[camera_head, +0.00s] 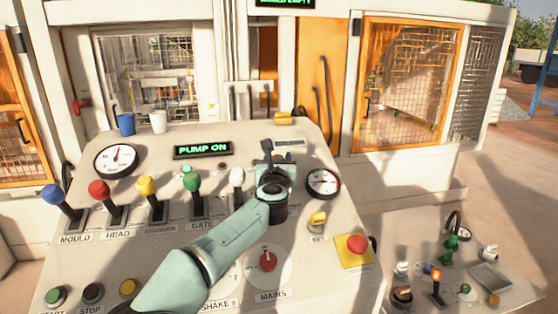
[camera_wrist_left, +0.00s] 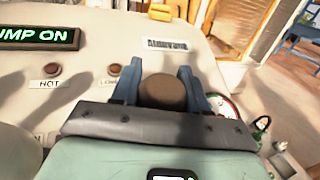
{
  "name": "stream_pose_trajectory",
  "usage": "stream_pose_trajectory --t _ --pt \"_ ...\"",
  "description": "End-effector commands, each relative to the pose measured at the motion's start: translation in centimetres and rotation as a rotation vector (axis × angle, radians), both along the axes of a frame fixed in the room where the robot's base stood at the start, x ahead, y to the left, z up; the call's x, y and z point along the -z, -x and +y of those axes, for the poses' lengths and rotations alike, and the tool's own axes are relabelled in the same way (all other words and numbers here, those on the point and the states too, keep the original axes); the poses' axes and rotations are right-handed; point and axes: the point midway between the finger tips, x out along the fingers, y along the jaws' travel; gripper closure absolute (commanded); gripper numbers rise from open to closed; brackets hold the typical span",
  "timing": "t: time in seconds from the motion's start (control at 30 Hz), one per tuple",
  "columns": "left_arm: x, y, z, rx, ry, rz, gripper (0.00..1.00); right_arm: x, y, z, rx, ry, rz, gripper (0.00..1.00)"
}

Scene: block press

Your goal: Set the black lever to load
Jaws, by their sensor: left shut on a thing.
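The black lever (camera_head: 267,146) stands at the upper right of the sloped control panel, and its dark knob shows at the end of my left gripper. My left gripper (camera_head: 270,160) is at the lever, with its arm reaching across the panel from below. In the left wrist view the round, dark brown-looking knob (camera_wrist_left: 163,92) sits between the two blue fingers of the left gripper (camera_wrist_left: 160,80), which is shut on it. The lever's shaft and slot are hidden by the gripper. My right gripper is not in view.
Blue (camera_head: 53,194), red, yellow, green (camera_head: 193,184) and white (camera_head: 237,177) levers stand in a row left of the gripper. A gauge (camera_head: 322,182) is close on its right. A "PUMP ON" display (camera_head: 203,150) and a small label plate (camera_wrist_left: 165,44) are nearby.

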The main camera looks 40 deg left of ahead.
Motion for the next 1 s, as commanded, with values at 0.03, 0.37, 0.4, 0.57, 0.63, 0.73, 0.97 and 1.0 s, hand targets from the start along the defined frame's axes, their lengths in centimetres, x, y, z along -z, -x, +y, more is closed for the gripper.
stream_pose_trajectory --t 0.03,0.37,0.4,0.57,0.63,0.73,0.97,1.0 --pt "1.65 -0.13 0.63 -0.014 0.008 0.027 1.00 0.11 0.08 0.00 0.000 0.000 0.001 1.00" --pt "1.67 -0.11 0.64 -0.015 0.009 0.026 1.00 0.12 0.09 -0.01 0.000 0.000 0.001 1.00" --pt "1.67 -0.11 0.64 -0.015 0.009 0.026 1.00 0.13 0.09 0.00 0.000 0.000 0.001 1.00" --pt "1.67 -0.11 0.65 -0.015 0.009 0.026 1.00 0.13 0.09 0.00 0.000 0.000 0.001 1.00" --pt "1.67 -0.11 0.65 -0.015 0.009 0.026 1.00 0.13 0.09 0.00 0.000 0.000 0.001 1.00" --pt "1.67 -0.11 0.65 -0.015 0.009 0.026 1.00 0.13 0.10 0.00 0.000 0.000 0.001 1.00" --pt "1.57 -0.12 0.55 -0.013 0.009 0.024 0.31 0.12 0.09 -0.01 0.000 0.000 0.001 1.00" --pt "1.44 -0.12 0.50 -0.011 0.008 0.023 0.31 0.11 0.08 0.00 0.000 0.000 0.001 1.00"
